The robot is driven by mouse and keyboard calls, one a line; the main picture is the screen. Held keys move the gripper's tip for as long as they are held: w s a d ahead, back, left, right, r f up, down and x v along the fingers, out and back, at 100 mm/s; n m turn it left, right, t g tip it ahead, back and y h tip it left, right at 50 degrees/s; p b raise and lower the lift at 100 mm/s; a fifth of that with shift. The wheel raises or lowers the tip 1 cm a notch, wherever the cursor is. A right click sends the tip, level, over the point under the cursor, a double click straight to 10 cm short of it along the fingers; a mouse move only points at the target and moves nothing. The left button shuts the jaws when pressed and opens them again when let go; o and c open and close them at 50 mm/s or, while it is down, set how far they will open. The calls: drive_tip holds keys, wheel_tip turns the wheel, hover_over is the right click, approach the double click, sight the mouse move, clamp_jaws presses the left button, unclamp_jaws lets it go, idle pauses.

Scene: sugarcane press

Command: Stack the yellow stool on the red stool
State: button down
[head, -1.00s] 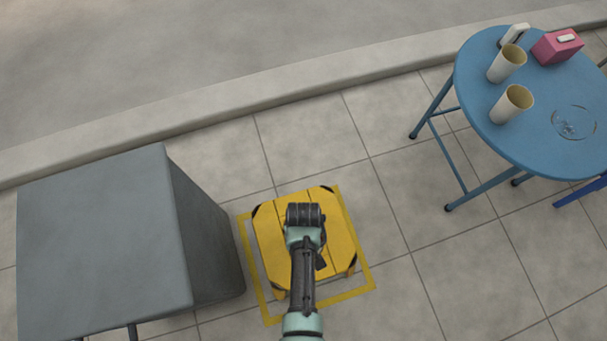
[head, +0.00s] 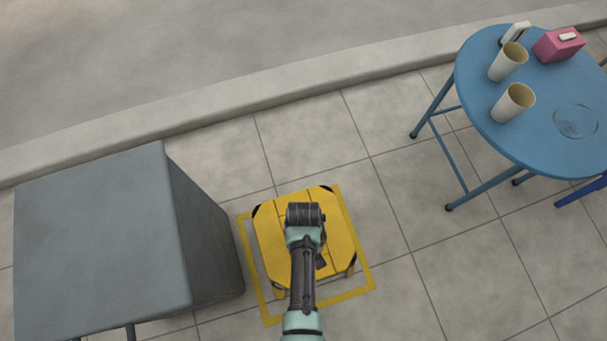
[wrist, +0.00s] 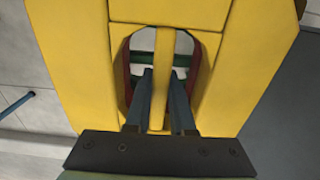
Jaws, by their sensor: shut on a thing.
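The yellow stool (head: 275,238) is seen from above in the head view, inside a yellow square outline (head: 348,294) on the paving. Its seat fills much of the wrist view (wrist: 78,60). My gripper (wrist: 161,90) is over the seat, its two fingers reaching into the central opening and shut on the narrow middle slat (wrist: 160,65). Through that opening I see dark red (wrist: 126,86) and green parts below, perhaps the red stool; most of it is hidden. I cannot tell whether the yellow stool touches what is under it.
A grey box-like cabinet (head: 95,235) stands close on the left. A blue round table (head: 545,105) at the upper right holds two cups and a pink box (head: 558,45). A kerb (head: 250,92) runs behind. The paving between stool and table is clear.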

drive_tip(key=shift+s+f, duration=0.15)
drive_tip(key=c, duration=0.7)
unclamp_jaws()
wheel_tip(320, 180, up, 13)
drive_tip(key=p, duration=0.6)
drive_tip(key=shift+p, duration=0.4)
wheel_tip(320, 180, up, 8)
drive_tip(key=p, duration=0.8)
drive_tip(key=shift+p, duration=0.4)
